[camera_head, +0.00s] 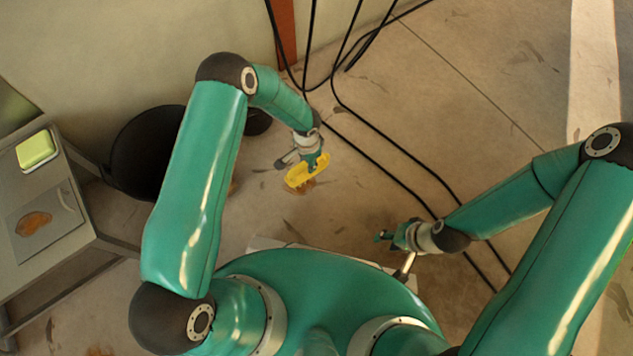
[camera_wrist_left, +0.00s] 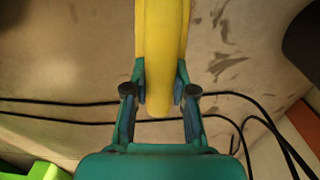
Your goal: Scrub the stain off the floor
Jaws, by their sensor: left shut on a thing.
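My left gripper (camera_head: 316,163) is shut on a yellow scrubbing brush (camera_head: 307,174), held low over the floor. The brush (camera_wrist_left: 163,50) also shows in the left wrist view, between the two fingers of the left gripper (camera_wrist_left: 161,88). A small orange-brown stain (camera_head: 303,189) shows at the brush's lower edge, partly hidden by it. I cannot tell whether the bristles touch the floor. My right gripper (camera_head: 384,237) is off to the right, over the floor and apart from the brush; its finger opening is too small to judge.
A grey table (camera_head: 80,240) at the left bears a green sponge-like block (camera_head: 36,150) and a panel with an orange-brown patch (camera_head: 33,223). A black round bin (camera_head: 140,150) stands beside it. Black cables (camera_head: 400,180) cross the floor right of the brush.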

